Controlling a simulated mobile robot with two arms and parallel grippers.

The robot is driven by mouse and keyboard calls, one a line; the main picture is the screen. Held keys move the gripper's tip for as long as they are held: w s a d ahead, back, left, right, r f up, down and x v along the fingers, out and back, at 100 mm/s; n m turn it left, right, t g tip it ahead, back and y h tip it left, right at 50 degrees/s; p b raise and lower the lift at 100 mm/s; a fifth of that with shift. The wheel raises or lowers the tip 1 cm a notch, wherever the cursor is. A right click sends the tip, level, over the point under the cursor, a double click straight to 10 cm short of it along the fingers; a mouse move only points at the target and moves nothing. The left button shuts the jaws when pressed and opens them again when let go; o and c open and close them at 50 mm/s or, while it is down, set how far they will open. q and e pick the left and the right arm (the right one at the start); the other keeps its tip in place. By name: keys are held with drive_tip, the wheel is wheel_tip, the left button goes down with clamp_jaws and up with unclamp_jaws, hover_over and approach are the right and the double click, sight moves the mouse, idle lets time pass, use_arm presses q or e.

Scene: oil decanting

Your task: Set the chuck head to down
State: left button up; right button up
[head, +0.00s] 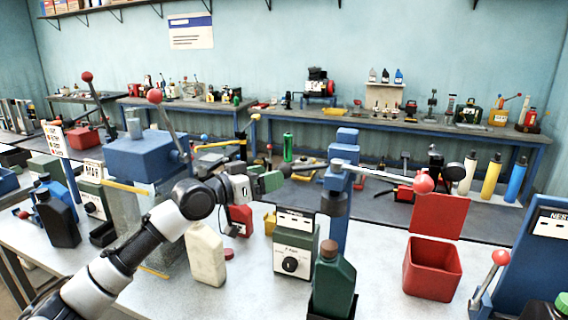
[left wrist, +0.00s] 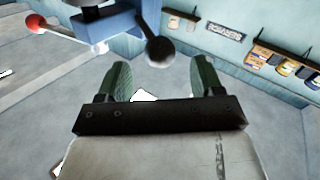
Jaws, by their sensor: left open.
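The blue press column (head: 340,215) stands on the near table, with a dark cylindrical head part (head: 335,203) on it. A pale lever (head: 375,170) reaches right from its top to a red ball (head: 424,183). In the left wrist view the blue press part (left wrist: 120,25) is at the top, with the red ball (left wrist: 35,23) at upper left. A dark round knob (left wrist: 159,52) appears between and just beyond the fingertips. My left gripper (head: 284,175) is open and empty, left of the column; its green fingers (left wrist: 163,78) are spread. I cannot tell the knob's exact distance. My right gripper is out of view.
A labelled control box (head: 293,250), a dark green bottle (head: 333,280) and a cream bottle (head: 206,255) stand near the column. A red open bin (head: 433,268) is to the right. Another blue machine (head: 145,155) stands left, behind my arm.

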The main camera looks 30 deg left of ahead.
use_arm(q)
drive_tip(key=p+x, duration=0.1)
drive_tip(key=x, duration=0.3)
drive_tip(key=shift+r+p, duration=0.1)
drive_tip(key=shift+p, duration=0.25)
drive_tip(key=shift+w+d, duration=0.2)
drive_tip(key=shift+w, duration=0.35)
drive_tip(key=shift+f, duration=0.2)
